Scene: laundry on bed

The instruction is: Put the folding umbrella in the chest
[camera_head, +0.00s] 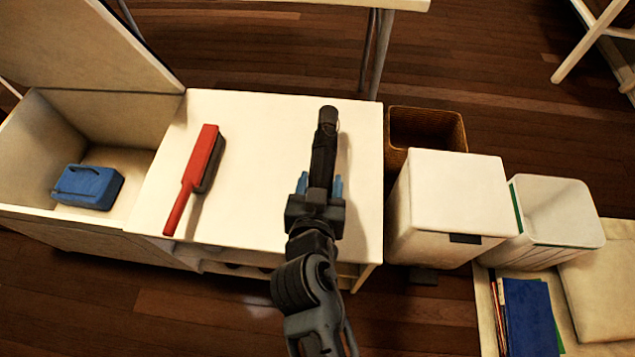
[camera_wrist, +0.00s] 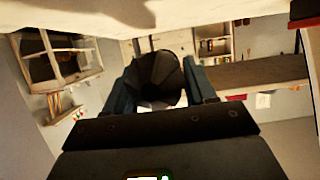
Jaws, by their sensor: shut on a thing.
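The folding umbrella (camera_head: 325,140) is black and closed. My gripper (camera_head: 320,184) is shut on it and holds it over the white table, with its handle end pointing away from me. In the wrist view the black umbrella (camera_wrist: 158,78) sits between the two blue fingers of my gripper (camera_wrist: 162,92). The chest (camera_head: 40,130) is the open pale box at the left, its lid (camera_head: 80,35) raised. A blue object (camera_head: 88,187) like a bag or sponge lies inside it. I cannot tell how high the umbrella is above the table.
A red brush (camera_head: 199,175) lies on the white table (camera_head: 265,120), between chest and gripper. A wicker basket (camera_head: 427,125), a white bin (camera_head: 455,195) and another white bin (camera_head: 555,215) stand to the right. Blue folders (camera_head: 530,315) lie at the lower right.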

